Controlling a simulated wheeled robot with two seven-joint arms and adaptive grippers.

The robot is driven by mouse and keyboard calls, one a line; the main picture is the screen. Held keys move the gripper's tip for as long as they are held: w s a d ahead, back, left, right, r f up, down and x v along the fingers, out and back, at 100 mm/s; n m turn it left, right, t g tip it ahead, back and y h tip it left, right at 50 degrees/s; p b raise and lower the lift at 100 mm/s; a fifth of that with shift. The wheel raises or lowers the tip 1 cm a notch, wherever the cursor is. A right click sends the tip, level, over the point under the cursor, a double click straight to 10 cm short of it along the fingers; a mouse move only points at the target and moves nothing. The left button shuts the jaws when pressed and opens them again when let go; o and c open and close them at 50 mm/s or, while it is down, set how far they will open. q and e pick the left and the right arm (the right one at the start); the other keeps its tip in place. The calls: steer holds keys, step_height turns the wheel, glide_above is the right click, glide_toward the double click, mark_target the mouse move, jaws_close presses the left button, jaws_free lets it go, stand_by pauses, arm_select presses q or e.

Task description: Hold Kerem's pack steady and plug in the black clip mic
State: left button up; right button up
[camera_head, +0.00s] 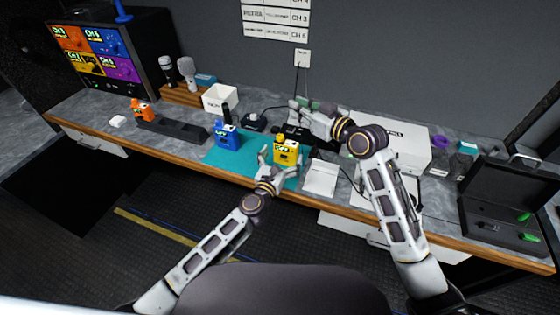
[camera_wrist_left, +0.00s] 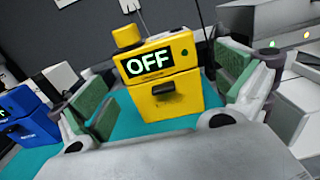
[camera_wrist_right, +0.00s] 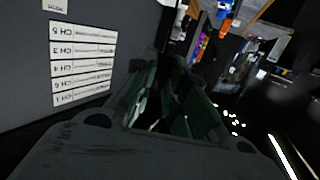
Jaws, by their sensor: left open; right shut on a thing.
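A yellow pack (camera_head: 287,152) with a knob on top stands upright on the teal mat (camera_head: 232,166); in the left wrist view its screen (camera_wrist_left: 150,64) reads OFF. My left gripper (camera_head: 280,168) is open, its fingers on either side of the yellow pack with gaps showing. A blue pack (camera_head: 227,137) stands left of it on the mat; an orange pack (camera_head: 142,111) stands farther left. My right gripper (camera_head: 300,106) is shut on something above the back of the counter. What it holds is too dark to make out in the right wrist view. I cannot pick out the black clip mic.
A white bin (camera_head: 220,98) and microphones (camera_head: 187,72) stand behind the packs. A white box device (camera_head: 396,138) is at the back right. An open black case (camera_head: 508,204) with green items lies at the right end. A four-colour screen (camera_head: 98,55) stands at the left.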

mark_target(284, 153)
arm_select(q)
steer(key=shift+x, duration=2)
